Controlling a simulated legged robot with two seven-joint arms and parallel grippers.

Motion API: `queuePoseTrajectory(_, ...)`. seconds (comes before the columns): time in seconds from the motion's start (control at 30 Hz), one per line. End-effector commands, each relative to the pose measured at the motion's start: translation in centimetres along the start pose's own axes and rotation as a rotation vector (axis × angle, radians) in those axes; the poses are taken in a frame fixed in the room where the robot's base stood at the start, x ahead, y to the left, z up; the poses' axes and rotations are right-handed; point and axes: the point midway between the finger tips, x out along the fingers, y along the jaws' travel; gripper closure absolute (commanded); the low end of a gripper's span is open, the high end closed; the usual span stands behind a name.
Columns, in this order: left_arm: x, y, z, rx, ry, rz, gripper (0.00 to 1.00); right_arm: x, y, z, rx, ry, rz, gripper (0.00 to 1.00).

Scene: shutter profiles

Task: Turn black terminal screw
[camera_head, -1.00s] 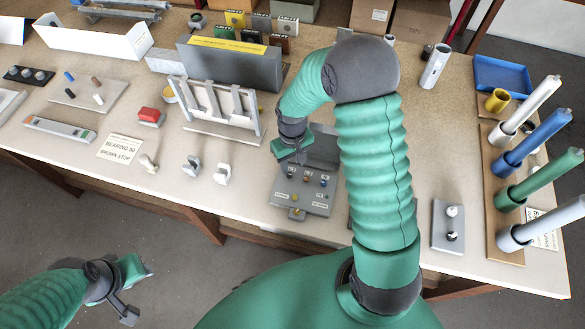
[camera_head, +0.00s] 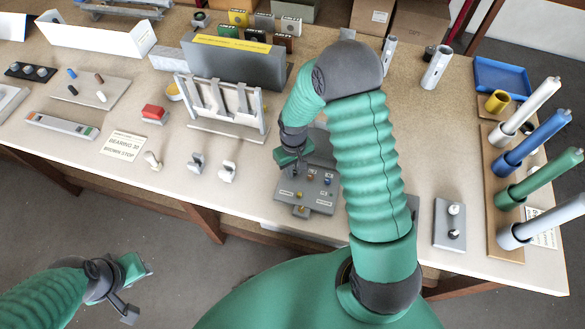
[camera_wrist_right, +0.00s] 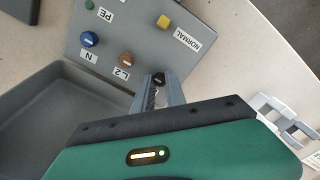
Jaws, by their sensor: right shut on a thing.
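The black terminal screw (camera_wrist_right: 158,78) shows in the right wrist view between the fingertips of my right gripper (camera_wrist_right: 159,88), which is shut on it. The screw sits on a grey terminal panel (camera_wrist_right: 115,28), beside a brown screw (camera_wrist_right: 125,58) labelled L2. In the head view my right gripper (camera_head: 298,168) is down at the back left part of the panel (camera_head: 292,208) and hides the black screw there.
The panel also carries a blue screw (camera_wrist_right: 89,39) marked N, a green one (camera_wrist_right: 89,4) and a yellow knob (camera_wrist_right: 163,21) by a NORMAL label. A white slotted rack (camera_head: 225,125) stands behind and left.

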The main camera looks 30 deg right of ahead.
Motion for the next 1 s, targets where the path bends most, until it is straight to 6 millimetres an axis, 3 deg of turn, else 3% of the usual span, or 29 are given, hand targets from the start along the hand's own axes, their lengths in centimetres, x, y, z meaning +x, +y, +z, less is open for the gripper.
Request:
queuePoseTrajectory(0.23,-0.14,0.01,-0.04,0.0,0.0,0.0,0.64,-0.22,-0.35,-0.21,0.177,0.006,-0.005,1.0)
queuePoseTrajectory(0.47,-0.13,0.01,-0.03,0.0,0.0,0.0,0.64,-0.21,-0.18,-0.27,0.197,0.007,-0.004,1.0)
queuePoseTrajectory(0.5,-0.13,0.01,-0.03,0.0,0.0,0.0,0.64,-0.21,-0.17,-0.28,0.197,0.007,-0.004,0.83)
queuePoseTrajectory(0.67,-0.12,0.0,-0.03,0.0,0.0,0.0,0.64,-0.18,-0.21,-0.23,0.196,0.006,-0.004,0.62)
queuePoseTrajectory(1.0,-0.06,0.01,-0.01,0.0,0.0,0.0,0.64,-0.43,-0.26,-0.21,0.195,0.004,-0.005,0.62)
